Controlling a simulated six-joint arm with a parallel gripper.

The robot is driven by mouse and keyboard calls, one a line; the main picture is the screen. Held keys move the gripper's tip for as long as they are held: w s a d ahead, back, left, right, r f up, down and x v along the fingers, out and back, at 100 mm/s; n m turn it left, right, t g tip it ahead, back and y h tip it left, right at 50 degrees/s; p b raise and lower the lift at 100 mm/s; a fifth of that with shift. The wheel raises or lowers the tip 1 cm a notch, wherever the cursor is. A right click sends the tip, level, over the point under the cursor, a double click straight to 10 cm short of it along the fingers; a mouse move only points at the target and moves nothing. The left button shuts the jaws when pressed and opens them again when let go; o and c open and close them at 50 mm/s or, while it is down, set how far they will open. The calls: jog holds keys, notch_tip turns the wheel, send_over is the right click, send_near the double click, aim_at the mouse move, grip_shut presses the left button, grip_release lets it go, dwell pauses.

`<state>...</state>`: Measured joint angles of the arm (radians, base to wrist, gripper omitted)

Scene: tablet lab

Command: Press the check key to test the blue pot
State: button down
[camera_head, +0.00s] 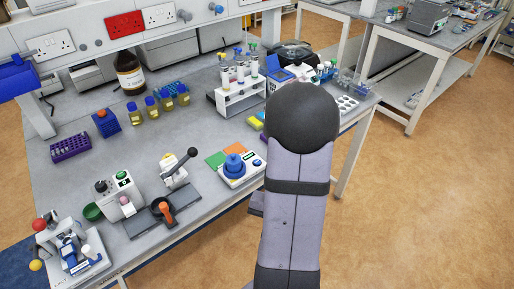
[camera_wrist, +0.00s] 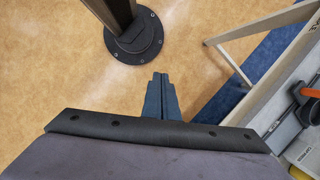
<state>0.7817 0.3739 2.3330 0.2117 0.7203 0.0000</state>
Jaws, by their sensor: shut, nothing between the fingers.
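The blue pot (camera_head: 234,163) stands upright on a white device (camera_head: 240,177) near the front edge of the bench. Small keys show on the device's front and right side, but they are too small to tell which is the check key. My gripper (camera_wrist: 160,77) is shut and empty in the wrist view, pointing down over the brown floor beside the bench. In the head view my arm hides it. The blue pot and its device are out of the wrist view.
An orange-handled tool (camera_head: 166,212) and a black-levered device (camera_head: 174,170) stand left of the pot. A white tube rack (camera_head: 240,97) is further back. The bench edge (camera_wrist: 258,105) runs along the wrist view's right.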

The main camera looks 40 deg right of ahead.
jog(key=w+d+r+m+t+p, duration=0.4)
jog(key=w+d+r+m+p, duration=0.2)
jog(key=w+r+p, duration=0.1)
notch_tip(320, 180, up, 8)
jog(key=f+m+t+h, duration=0.1)
jog(key=m+t+h, duration=0.1)
jog(key=m+t, duration=0.5)
send_over(257, 162)
jog(key=s, duration=0.1)
jog(key=shift+d+r+m+g, duration=0.2)
jog(key=shift+r+m+g, duration=0.05)
jog(key=shift+m+g, duration=0.15)
jog(key=shift+f+y+b, duration=0.25)
jog(key=shift+y+b, duration=0.05)
jog(key=shift+b, duration=0.1)
notch_tip(257, 162, down, 7)
jog(key=b, duration=0.4)
jog(key=shift+r+b, duration=0.1)
jog(key=shift+b, duration=0.2)
jog(key=shift+f+b, duration=0.8)
jog(key=shift+b, duration=0.05)
